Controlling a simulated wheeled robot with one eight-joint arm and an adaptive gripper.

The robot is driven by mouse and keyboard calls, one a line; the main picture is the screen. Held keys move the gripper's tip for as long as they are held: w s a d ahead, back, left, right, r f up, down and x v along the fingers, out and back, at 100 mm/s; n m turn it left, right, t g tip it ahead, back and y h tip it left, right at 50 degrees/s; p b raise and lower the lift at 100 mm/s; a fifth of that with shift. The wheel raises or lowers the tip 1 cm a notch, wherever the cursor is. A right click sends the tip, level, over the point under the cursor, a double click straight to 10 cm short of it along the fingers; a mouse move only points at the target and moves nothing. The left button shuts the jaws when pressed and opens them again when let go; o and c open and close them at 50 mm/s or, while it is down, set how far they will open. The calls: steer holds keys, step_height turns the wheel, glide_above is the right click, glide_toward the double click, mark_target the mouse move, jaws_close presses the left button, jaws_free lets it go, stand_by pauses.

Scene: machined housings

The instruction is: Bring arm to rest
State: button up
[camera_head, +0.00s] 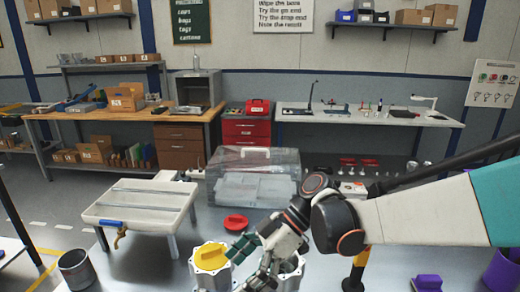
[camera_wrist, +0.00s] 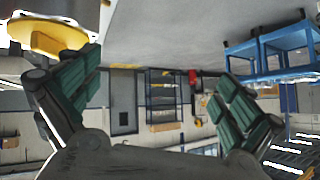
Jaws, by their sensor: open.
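My gripper (camera_head: 250,257) is in the lower middle of the head view, its green-padded fingers just right of a white housing (camera_head: 203,283) with a yellow cap (camera_head: 209,256). In the wrist view the two fingers of my gripper (camera_wrist: 157,75) stand wide apart with nothing between them. A yellow round part (camera_wrist: 45,36) shows at the upper left there, close to the left finger. A second pale housing (camera_head: 291,273) is partly hidden behind my gripper. I cannot tell if the fingers touch either housing.
A red cap (camera_head: 236,222) lies behind the housings. A clear lidded box (camera_head: 253,180) stands farther back. A white tray-topped stand (camera_head: 138,203) and a metal cup (camera_head: 76,268) are at left. Purple parts (camera_head: 428,283) are at lower right.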

steer(key=s+d+m+t+h, duration=0.2)
steer(key=d+m+t+h, duration=0.1)
steer(key=d+m, duration=0.3)
steer(key=s+d+r+m+t+h, duration=0.1)
steer(key=s+d+m+t+h, duration=0.1)
steer(key=d+m, duration=0.5)
steer(key=s+d+m+t+h, duration=0.2)
steer(key=d+m+t+h, duration=0.2)
steer(key=d, duration=0.7)
steer(key=shift+s+d+r+m+t, duration=0.15)
steer(key=shift+d+r+m+t, duration=0.1)
steer(key=shift+m+t, duration=1)
